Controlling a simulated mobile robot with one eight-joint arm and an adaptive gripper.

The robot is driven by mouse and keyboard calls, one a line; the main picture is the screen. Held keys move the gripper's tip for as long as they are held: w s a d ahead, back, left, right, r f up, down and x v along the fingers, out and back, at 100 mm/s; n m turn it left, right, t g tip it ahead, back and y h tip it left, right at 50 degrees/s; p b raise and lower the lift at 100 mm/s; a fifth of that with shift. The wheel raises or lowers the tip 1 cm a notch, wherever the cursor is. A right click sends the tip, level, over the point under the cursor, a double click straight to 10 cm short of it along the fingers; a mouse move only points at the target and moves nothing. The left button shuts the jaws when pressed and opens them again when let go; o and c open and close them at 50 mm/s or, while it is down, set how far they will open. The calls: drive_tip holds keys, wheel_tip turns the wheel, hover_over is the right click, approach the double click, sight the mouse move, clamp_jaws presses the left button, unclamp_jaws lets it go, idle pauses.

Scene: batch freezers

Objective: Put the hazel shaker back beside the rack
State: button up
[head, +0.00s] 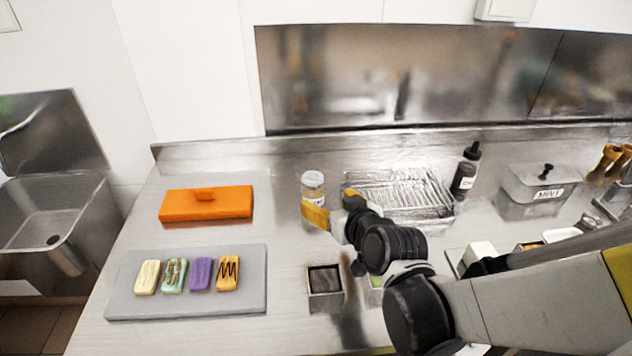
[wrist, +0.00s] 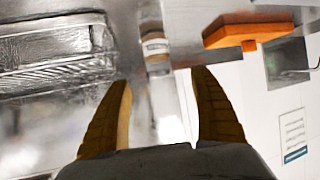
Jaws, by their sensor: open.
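The hazel shaker (head: 313,187), a clear jar with a pale lid and a label too small to read, stands upright on the steel counter. It is just left of the wire rack (head: 405,190), with a small gap between them. My gripper (head: 333,204) is open and empty, in front of the shaker and the rack's left end. In the wrist view the shaker (wrist: 155,45) shows beyond my open fingers (wrist: 162,78), roughly in line with the gap between them. The rack (wrist: 55,48) is at the left there. I see no contact with the shaker.
An orange block-like lid (head: 206,204) lies to the left, behind a grey board (head: 190,305) with several glazed bars. A small dark-filled tin (head: 325,284) sits below my gripper. A dark bottle (head: 466,172) and a MINT container (head: 540,185) stand at the right.

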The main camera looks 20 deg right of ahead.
drive_tip(key=s+r+g+h, duration=0.1)
drive_tip(key=s+g, duration=0.5)
drive_tip(key=s, duration=0.8)
drive_tip(key=shift+s+r+m, duration=0.3)
drive_tip(key=shift+r+m, duration=0.1)
drive_tip(key=shift+r, duration=0.25)
